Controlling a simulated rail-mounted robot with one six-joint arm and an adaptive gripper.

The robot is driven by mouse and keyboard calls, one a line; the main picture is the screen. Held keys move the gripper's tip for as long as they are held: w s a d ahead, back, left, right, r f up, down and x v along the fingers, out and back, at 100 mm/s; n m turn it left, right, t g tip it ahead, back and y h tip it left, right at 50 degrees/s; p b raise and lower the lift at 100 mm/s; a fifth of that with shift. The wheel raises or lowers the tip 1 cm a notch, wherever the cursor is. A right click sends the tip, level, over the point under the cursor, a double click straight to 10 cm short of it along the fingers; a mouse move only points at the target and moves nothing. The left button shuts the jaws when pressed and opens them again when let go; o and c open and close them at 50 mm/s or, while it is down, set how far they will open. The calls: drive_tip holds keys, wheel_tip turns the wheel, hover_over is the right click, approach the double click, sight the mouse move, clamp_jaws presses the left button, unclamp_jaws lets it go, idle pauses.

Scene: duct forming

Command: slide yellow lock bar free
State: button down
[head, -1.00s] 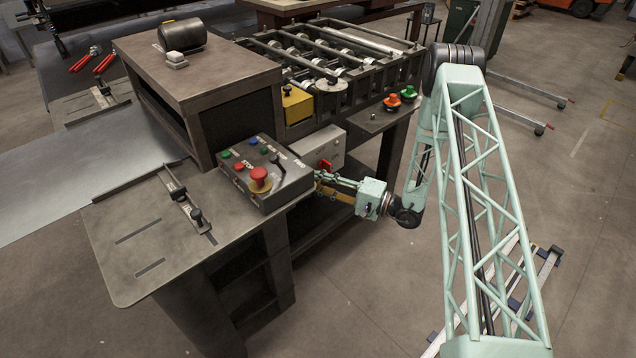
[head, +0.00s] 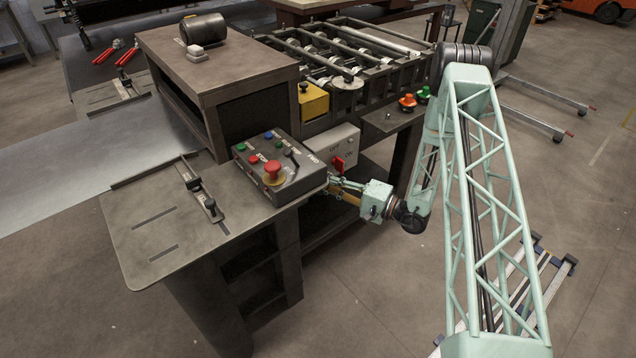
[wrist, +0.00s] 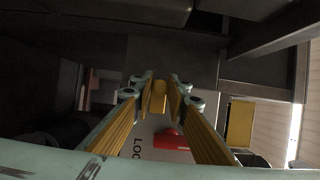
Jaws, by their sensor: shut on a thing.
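A yellow lock bar (wrist: 159,96) shows end-on between my fingertips in the wrist view. My gripper (wrist: 160,90) is shut on it, one yellow-padded finger on each side. In the head view, my gripper (head: 336,184) reaches in beside the grey lock box (head: 326,146), below and right of the control panel. The lock bar cannot be told apart there. A red handle (head: 338,163) sits on the box front. In the wrist view, the red handle (wrist: 171,140) lies just below the fingers, beside partly hidden lettering that starts "LOC".
The control panel (head: 279,168) with a red stop button stands on the table (head: 150,220). A yellow box (head: 312,101) and the roller frame (head: 365,60) are behind. Dark machine frame parts surround my gripper in the wrist view. Open floor lies at the front right.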

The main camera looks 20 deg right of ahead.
drive_tip(key=shift+s+a, duration=0.1)
drive_tip(key=shift+a, duration=0.05)
drive_tip(key=c, duration=2.6)
unclamp_jaws()
drive_tip(key=shift+a, duration=0.15)
drive_tip(key=shift+o, duration=0.2)
drive_tip(key=shift+d, duration=0.25)
drive_tip(key=v, duration=1.1)
drive_tip(key=shift+s+d, duration=0.25)
drive_tip(key=shift+s, duration=0.05)
drive_tip(key=shift+w+d, duration=0.1)
drive_tip(key=shift+d, duration=0.05)
